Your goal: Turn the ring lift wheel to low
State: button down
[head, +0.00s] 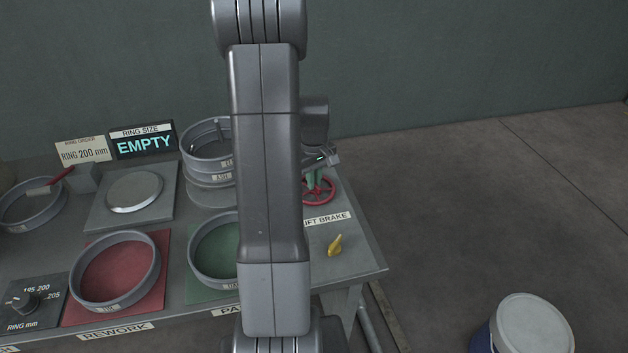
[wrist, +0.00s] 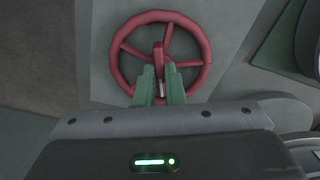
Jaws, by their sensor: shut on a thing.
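The ring lift wheel is a red spoked handwheel (wrist: 207,52) in the upper middle of the wrist view. In the head view the red wheel (head: 331,195) stands at the right part of the bench, partly hidden by my arm. My gripper (wrist: 161,74) has green fingers that are closed together on a red part of the wheel, at or near its hub. In the head view my gripper (head: 313,178) comes down onto the wheel from above. Any low or high marking by the wheel is hidden or too small to read.
A yellow lever (head: 335,245) sits by the lift brake label (head: 327,220). Stacked grey rings (head: 205,165) stand left of my arm. A red pad (head: 70,312) and a green pad (head: 196,289) bear rings. A display (head: 143,142) reads EMPTY. A lidded bucket (head: 530,328) stands at lower right.

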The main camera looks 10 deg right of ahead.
jog(key=n, duration=0.5)
jog(key=shift+n+b, duration=0.3)
jog(key=shift+b, duration=0.05)
jog(key=n, duration=1.3)
jog(key=shift+b, duration=0.4)
jog(key=shift+w, duration=0.1)
jog(key=c, duration=1.5)
grip_release()
notch_tip(320, 180, up, 14)
jog(key=shift+f, duration=0.1)
